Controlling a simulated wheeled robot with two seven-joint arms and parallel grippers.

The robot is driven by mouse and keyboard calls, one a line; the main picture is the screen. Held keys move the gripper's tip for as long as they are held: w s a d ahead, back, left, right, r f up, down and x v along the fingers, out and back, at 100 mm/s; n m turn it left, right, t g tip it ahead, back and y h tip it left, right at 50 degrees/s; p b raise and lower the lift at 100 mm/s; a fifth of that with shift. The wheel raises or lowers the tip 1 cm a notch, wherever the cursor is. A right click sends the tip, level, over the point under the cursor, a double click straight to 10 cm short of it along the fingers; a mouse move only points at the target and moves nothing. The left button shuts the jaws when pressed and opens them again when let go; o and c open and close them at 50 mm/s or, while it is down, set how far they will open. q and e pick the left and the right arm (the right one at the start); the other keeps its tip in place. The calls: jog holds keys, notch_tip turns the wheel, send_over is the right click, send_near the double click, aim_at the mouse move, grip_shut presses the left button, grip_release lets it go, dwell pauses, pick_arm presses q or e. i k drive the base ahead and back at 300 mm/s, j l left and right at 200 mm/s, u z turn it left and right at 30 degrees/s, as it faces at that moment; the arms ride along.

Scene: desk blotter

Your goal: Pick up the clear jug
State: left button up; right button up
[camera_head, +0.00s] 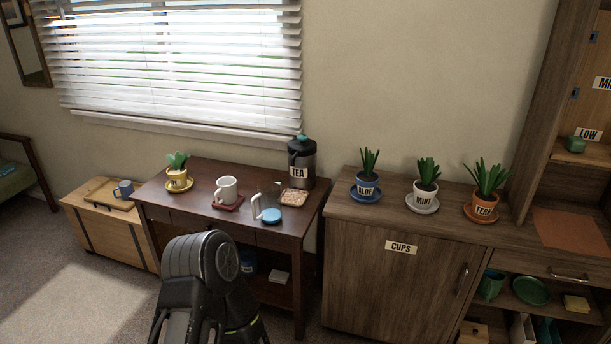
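The clear jug (267,200) stands near the front right of the dark wooden desk (190,217). It is see-through, with a handle on its left side. A blue round piece (271,215) shows at its front; I cannot tell whether it is part of the jug or lies before it. A dark, rounded link of one of my arms rises from the bottom of the view, below and left of the jug and apart from it. No fingertips of either gripper can be made out.
A white mug (226,190) on a red coaster stands left of the jug. A dark "TEA" canister (302,162) and a small tray (293,198) stand behind and right. A potted plant (177,179) is at the desk's left. A cabinet (390,285) with several potted plants stands right.

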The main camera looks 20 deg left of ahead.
aim_at(269, 193)
jog(key=i+l+u, duration=0.3)
jog(key=i+l, duration=0.2)
jog(key=i, duration=0.2)
jog(key=i+l+u, duration=0.35)
jog(key=i+l, duration=0.25)
jog(key=i, duration=0.1)
